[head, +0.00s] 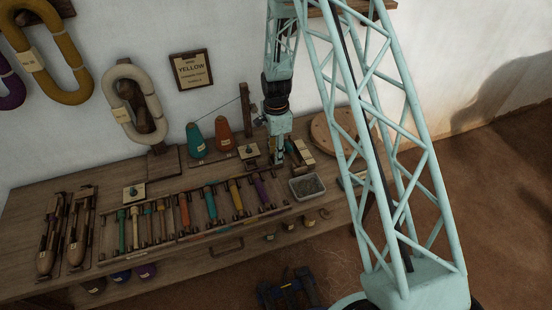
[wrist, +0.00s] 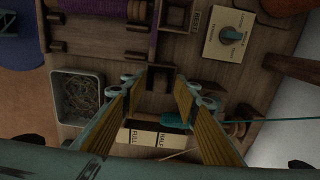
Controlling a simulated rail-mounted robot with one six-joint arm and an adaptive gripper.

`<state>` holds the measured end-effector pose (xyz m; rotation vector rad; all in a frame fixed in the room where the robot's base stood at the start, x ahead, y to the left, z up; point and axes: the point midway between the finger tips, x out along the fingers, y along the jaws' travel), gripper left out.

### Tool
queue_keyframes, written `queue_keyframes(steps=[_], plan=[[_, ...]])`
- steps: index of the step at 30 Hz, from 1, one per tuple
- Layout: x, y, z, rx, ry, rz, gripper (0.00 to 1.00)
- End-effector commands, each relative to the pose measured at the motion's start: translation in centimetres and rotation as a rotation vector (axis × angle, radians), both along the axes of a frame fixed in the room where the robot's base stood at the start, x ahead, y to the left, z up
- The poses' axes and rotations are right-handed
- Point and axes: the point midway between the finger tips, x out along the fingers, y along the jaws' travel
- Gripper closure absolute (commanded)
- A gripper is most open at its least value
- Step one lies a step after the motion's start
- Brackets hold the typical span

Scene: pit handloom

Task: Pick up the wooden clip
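My gripper (wrist: 163,84) is open in the wrist view, its two yellow-padded fingers spread apart. A small dark wooden piece (wrist: 160,77) lies between and just beyond the fingertips; it looks like the wooden clip, but I cannot tell for sure. Neither finger clearly touches it. In the head view my gripper (head: 278,158) points down over the right part of the bench, and the clip cannot be made out there.
A grey tray (wrist: 57,112) of tangled bits lies left of the fingers. A gauge box marked FULL and HALF (wrist: 158,138) with a teal spool (wrist: 174,120) lies between the fingers. A dial plate (wrist: 230,37) is upper right. Several coloured bobbins fill the rack (head: 190,233).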

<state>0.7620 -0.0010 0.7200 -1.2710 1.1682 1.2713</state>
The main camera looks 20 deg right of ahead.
Motion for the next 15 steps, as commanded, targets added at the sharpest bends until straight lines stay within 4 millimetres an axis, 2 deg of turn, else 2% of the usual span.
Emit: queue_keyframes(steps=[4, 11, 15], plan=[[0.01, 0.00, 0.01, 0.000, 0.000, 0.000, 0.73], [0.01, 0.00, 0.01, 0.000, 0.000, 0.000, 0.94], [0.01, 0.00, 0.01, 0.000, 0.000, 0.000, 0.95]])
